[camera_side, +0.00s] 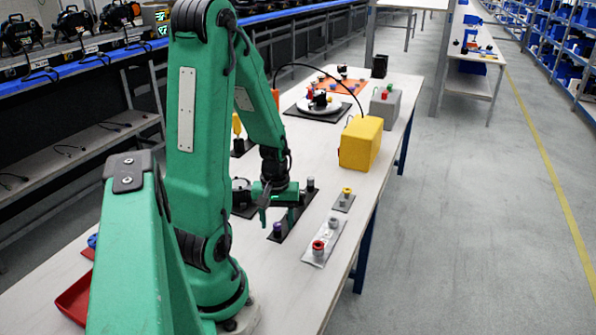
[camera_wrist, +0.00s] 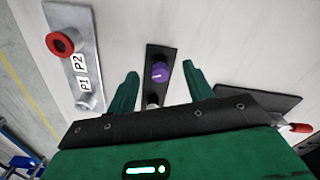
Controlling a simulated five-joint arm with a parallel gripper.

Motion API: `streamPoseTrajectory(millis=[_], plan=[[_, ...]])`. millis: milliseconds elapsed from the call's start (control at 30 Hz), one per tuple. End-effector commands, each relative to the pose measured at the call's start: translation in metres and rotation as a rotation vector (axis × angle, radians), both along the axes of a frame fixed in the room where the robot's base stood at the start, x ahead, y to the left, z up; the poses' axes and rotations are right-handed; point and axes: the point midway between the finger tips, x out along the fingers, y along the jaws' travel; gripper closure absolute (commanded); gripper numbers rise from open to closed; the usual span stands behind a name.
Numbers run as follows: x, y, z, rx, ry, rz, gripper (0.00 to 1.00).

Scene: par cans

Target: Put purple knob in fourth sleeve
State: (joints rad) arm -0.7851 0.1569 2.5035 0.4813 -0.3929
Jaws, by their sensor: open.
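The purple knob (camera_wrist: 159,72) stands on a narrow dark strip (camera_wrist: 152,54) in the wrist view. It also shows in the side view (camera_side: 277,230), at the near end of the strip. My gripper (camera_wrist: 160,74) is open, with one green finger on each side of the strip and the knob between their tips in the picture. I cannot tell whether a finger touches it. In the side view my gripper (camera_side: 277,214) is low over the strip. A grey peg (camera_side: 310,184) stands at the strip's far end. I cannot tell which part is the fourth sleeve.
A pale plate (camera_side: 317,246) with a red-ringed piece (camera_side: 319,247) and a grey one lies right of the strip; its labels read P1 and P2. A small plate with a yellow-topped piece (camera_side: 346,192) and a yellow box (camera_side: 361,143) stand farther back.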

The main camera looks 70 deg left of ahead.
Motion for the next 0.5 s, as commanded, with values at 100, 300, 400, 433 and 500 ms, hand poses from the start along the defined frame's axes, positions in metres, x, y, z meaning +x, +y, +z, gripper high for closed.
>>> streamPoseTrajectory(millis=[100, 300, 400, 433, 500], plan=[[0.000, 0.000, 0.001, 0.001, 0.000, 0.000, 0.49], [0.001, 0.001, 0.009, 0.001, -0.002, 0.000, 0.49], [0.001, 0.001, 0.017, 0.003, -0.003, 0.000, 0.49], [0.001, 0.001, 0.019, 0.003, -0.003, 0.000, 0.49], [0.001, 0.001, 0.026, 0.004, -0.004, 0.000, 0.49]])
